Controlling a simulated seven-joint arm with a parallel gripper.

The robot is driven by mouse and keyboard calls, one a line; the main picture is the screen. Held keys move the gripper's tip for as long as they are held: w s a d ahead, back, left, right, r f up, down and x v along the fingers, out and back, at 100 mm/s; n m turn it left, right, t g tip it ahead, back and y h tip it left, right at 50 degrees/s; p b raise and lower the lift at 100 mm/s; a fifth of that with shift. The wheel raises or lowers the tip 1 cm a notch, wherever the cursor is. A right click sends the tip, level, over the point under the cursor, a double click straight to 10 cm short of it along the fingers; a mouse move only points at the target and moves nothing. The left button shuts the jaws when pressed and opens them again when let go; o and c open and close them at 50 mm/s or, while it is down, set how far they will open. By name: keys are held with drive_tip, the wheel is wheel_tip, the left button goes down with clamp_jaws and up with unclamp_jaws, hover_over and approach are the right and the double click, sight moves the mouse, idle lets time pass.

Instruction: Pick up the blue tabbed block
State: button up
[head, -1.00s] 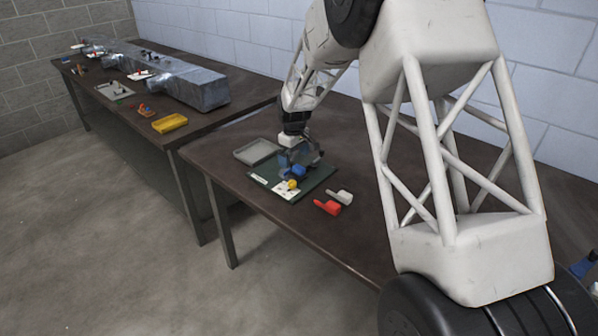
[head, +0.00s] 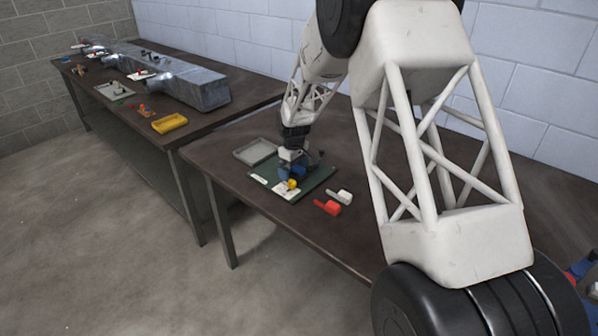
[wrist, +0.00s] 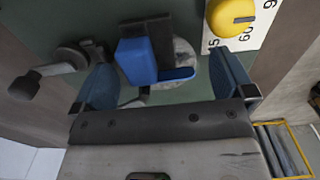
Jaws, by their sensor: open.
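The blue tabbed block (head: 298,171) sits on the dark green board (head: 318,181), partly hidden by my gripper in the head view. In the wrist view, the blue block (wrist: 138,62) shows its raised body and a flat tab pointing right. It stands against a dark upright piece (wrist: 160,35) over a pale round plate. My gripper (wrist: 166,82) is open, with one blue finger on each side of the block. Gaps show between the fingers and the block, so it is not gripped. In the head view, my gripper (head: 292,163) is low over the board.
A yellow knob (wrist: 232,17) on a numbered white strip is close to the right finger. A grey lever (wrist: 62,62) is at the left. A red tabbed block (head: 328,207) and a white one (head: 345,196) lie in front. A grey tray (head: 254,152) is beside the board.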

drive_tip(key=c, duration=1)
drive_tip(key=shift+o, duration=0.2)
drive_tip(key=shift+r, duration=0.2)
drive_tip(key=shift+r, duration=0.55)
wheel_tip(320, 180, up, 2)
drive_tip(key=shift+r, duration=0.1)
drive_tip(key=s+d, duration=0.1)
drive_tip(key=s, duration=0.4)
drive_tip(key=s+r, duration=0.1)
drive_tip(key=s, duration=0.4)
drive_tip(key=s+d, duration=0.1)
drive_tip(key=s, duration=0.4)
drive_tip(key=shift+s+d+r, duration=0.15)
drive_tip(key=shift+s+d, duration=0.15)
drive_tip(key=shift+s, duration=0.05)
